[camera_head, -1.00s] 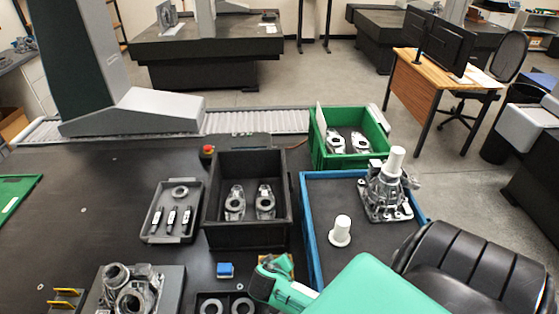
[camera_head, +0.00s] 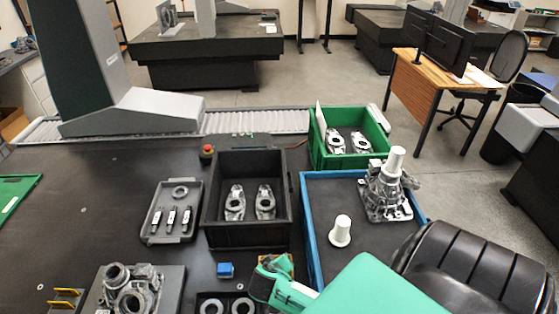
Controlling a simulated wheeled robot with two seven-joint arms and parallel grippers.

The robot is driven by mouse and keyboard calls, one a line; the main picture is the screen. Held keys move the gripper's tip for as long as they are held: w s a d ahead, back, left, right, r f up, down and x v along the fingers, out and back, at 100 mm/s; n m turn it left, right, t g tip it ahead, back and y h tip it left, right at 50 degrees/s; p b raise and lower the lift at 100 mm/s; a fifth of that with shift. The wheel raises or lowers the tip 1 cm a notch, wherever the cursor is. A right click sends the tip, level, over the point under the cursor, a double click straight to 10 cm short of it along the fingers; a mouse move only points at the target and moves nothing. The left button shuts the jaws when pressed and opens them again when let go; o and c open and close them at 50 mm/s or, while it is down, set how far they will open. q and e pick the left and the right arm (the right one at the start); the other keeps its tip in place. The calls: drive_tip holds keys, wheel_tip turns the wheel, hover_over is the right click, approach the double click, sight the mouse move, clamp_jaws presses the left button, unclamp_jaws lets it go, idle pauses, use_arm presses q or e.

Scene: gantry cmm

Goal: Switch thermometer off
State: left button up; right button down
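I cannot make out a thermometer for certain. A small blue block (camera_head: 225,270) lies on the dark table in front of the black bin. A small orange-tan thing (camera_head: 286,262) shows partly behind my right arm's green wrist part; the arm hides most of it, and I cannot tell what it is. My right arm comes in from the lower right, over the table's near edge. Its gripper fingers are hidden or below the picture. My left arm and gripper are not in view.
A black bin (camera_head: 248,240) holds two metal parts. A grey tray (camera_head: 150,236) holds a ring and several small tools. A blue-rimmed tray (camera_head: 310,235) holds a casting and a white peg. A green bin (camera_head: 318,150) stands behind. A metal casting (camera_head: 130,290) sits front left. The table's left-middle is clear.

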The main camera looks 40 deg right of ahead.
drive_tip(key=shift+f, duration=0.15)
drive_tip(key=shift+f, duration=0.3)
idle(0.3)
drive_tip(key=shift+f, duration=0.25)
idle(0.3)
drive_tip(key=shift+r, duration=0.1)
drive_tip(key=shift+r+p, duration=0.6)
wheel_tip(320, 180, up, 6)
drive_tip(key=p, duration=0.5)
drive_tip(key=shift+p, duration=0.35)
